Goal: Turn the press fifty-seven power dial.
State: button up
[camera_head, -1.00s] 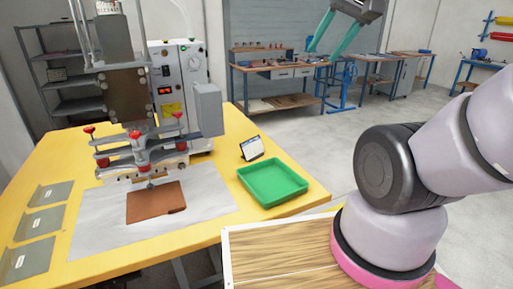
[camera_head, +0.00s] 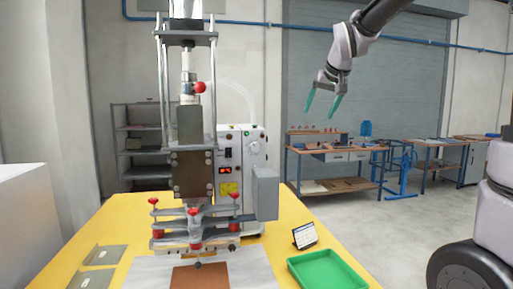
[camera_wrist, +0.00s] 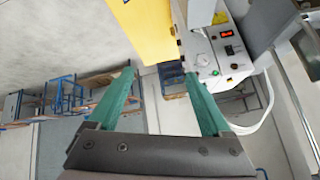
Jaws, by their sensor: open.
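The press (camera_head: 195,160) stands upright on a yellow table, with a light grey control box (camera_head: 240,165) behind its right side. The press's number is not readable.
A grey box (camera_head: 265,193) on the press juts out right, below the dial. A green tray (camera_head: 327,270) and a small display stand (camera_head: 305,235) are on the table (camera_head: 75,250). Workbenches (camera_head: 335,170) stand behind. The air between gripper and box looks clear.

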jog(key=w+a+f+n, duration=0.2)
jog(key=w+a+f, duration=0.2)
jog(key=w+a, duration=0.8)
jog(key=n+y, duration=0.1)
send_near(255, 146)
jog(key=shift+t, duration=0.3)
jog(key=x, duration=0.9)
jog(key=shift+s+f, duration=0.15)
jog(key=shift+f, duration=0.05)
grip_shut()
